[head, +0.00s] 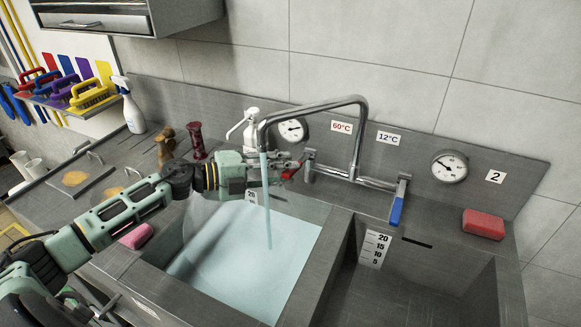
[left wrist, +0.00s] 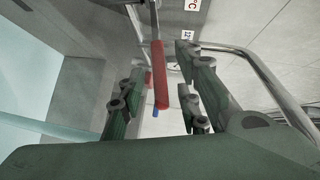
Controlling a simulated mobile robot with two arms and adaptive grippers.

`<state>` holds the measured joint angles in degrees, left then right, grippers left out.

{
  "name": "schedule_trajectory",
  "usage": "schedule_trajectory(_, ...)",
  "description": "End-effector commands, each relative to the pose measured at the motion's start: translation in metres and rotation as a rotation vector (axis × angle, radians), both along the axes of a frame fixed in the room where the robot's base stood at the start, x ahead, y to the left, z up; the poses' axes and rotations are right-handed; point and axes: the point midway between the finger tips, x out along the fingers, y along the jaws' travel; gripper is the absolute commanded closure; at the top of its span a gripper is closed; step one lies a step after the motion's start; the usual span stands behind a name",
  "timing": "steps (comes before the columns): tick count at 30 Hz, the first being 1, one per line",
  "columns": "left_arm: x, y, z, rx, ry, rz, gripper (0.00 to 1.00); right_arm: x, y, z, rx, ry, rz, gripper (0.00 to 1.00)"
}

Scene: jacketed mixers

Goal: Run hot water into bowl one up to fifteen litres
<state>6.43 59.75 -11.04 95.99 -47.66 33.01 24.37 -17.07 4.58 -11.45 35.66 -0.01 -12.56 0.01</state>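The left bowl (head: 190,262) holds pale blue water, and a stream (head: 267,210) runs into it from the spout (head: 262,128). The bowl's scale (head: 250,196) shows its 20 mark; lower marks cannot be read. The red hot-water lever (head: 289,174) sits below the 60°C label (head: 341,127). My left gripper (head: 288,162) is at this lever. In the left wrist view, the red lever (left wrist: 160,75) lies between the parted fingers, with a gap visible on the right side. The blue lever (head: 397,208) is below the 12°C label (head: 388,138). My right gripper is out of view.
The right bowl (head: 425,300), marked 2, looks empty. A red sponge (head: 484,223) lies at its right. A white spray bottle (head: 131,108), a second white bottle (head: 250,130) and a dark red grinder-like object (head: 197,142) stand behind my left arm. A pink sponge (head: 136,236) lies beside the left bowl.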

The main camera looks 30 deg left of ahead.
Motion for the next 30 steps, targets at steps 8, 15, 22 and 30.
schedule_trajectory(8,0.0145,-0.0129,-0.0032,0.0,0.001,0.001,0.69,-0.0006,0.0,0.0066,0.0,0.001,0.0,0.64)
schedule_trajectory(15,0.0147,-0.0135,-0.0041,0.0,0.001,0.001,0.69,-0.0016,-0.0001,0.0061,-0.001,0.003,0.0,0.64)
schedule_trajectory(22,0.0146,-0.0134,-0.004,0.001,0.001,0.0,0.88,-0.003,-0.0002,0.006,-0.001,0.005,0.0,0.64)
schedule_trajectory(30,0.0145,-0.0133,-0.004,0.001,0.001,0.0,1.0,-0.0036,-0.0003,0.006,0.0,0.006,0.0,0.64)
